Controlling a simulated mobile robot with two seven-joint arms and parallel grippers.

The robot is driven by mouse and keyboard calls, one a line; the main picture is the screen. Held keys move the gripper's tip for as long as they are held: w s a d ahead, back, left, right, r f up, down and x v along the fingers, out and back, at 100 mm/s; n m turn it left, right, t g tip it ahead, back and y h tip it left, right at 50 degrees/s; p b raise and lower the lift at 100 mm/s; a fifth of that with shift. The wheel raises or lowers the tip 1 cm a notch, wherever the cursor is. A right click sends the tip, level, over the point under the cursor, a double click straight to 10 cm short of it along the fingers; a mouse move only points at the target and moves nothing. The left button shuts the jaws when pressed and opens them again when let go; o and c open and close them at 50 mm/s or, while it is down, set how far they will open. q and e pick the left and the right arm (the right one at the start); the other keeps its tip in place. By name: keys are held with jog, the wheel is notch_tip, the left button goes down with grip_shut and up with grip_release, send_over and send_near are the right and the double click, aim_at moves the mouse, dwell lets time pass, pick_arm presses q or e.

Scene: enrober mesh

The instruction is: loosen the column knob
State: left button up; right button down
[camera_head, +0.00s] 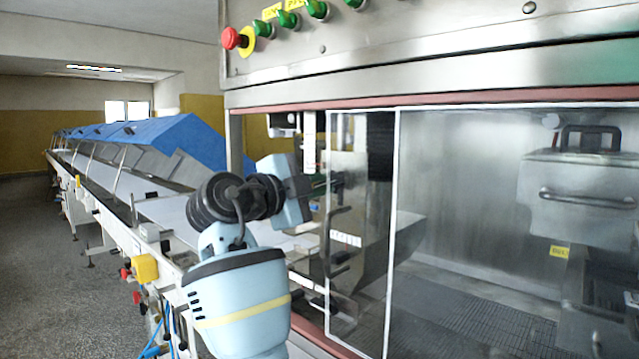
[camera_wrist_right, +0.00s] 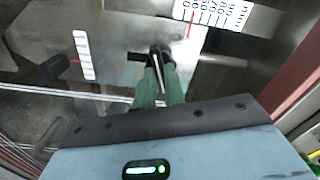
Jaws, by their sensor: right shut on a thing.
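The column knob (camera_wrist_right: 160,52) is a small dark knob in front of a metal plate, at the upper middle of the right wrist view. My right gripper (camera_wrist_right: 158,72) is shut on it, with its green fingers on either side; they partly cover the knob. In the head view my right gripper (camera_head: 325,184) reaches into the machine opening at the left edge of the clear door. The knob is too small there to make out how far it is turned. My left gripper is in neither view.
A white scale with a red pointer (camera_wrist_right: 213,12) is above the knob. A second dark knob (camera_wrist_right: 60,69) and scale strip (camera_wrist_right: 84,54) are to its left. The clear door (camera_head: 480,230) stands right of my arm. A conveyor with blue covers (camera_head: 150,130) runs off left.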

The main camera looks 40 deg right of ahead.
jog(key=c, duration=1.5)
grip_release()
jog(key=shift+s+a+b, duration=0.15)
jog(key=shift+a+b, duration=0.15)
jog(key=shift+a, duration=1.65)
jog(key=shift+s+a+b, duration=0.15)
jog(key=shift+a+b, duration=0.1)
jog(key=shift+a, duration=1.7)
